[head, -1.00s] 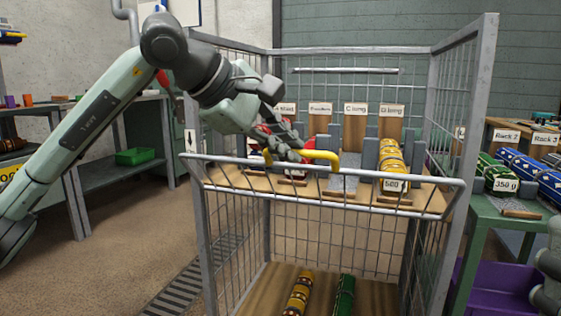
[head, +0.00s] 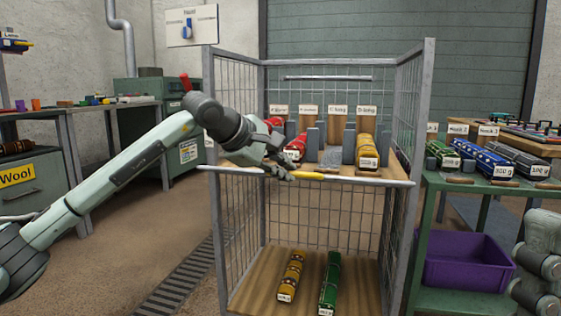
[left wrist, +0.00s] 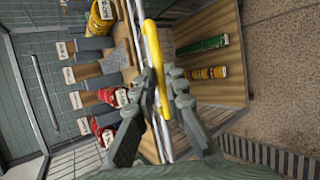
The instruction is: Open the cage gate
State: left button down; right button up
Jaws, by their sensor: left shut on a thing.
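The wire cage (head: 424,110) stands in the middle of the head view. Its front gate (head: 370,180) shows nearly edge-on as a thin grey bar across the front at upper-shelf height. A yellow handle (head: 308,175) sits on the gate, and it also shows in the left wrist view (left wrist: 152,45). My left gripper (head: 280,172) is shut on the yellow handle; in the left wrist view its fingers (left wrist: 160,82) lie on both sides of it. They hide part of the handle. My right gripper is out of view.
A yellow roll (head: 291,276) and a green roll (head: 331,283) lie on the cage floor. A green table (head: 437,186) and purple bin (head: 465,262) are at right. Floor is free at front left.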

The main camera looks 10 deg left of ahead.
pick_arm(q)
jog(key=shift+s+f+b, duration=0.2)
jog(key=shift+f, duration=0.3)
jog(key=shift+s+f+b, duration=0.15)
jog(key=shift+f+b, duration=0.05)
jog(key=shift+f, duration=0.3)
jog(key=c, duration=1.6)
grip_release()
jog(key=v, duration=1.2)
jog(key=shift+s, duration=0.1)
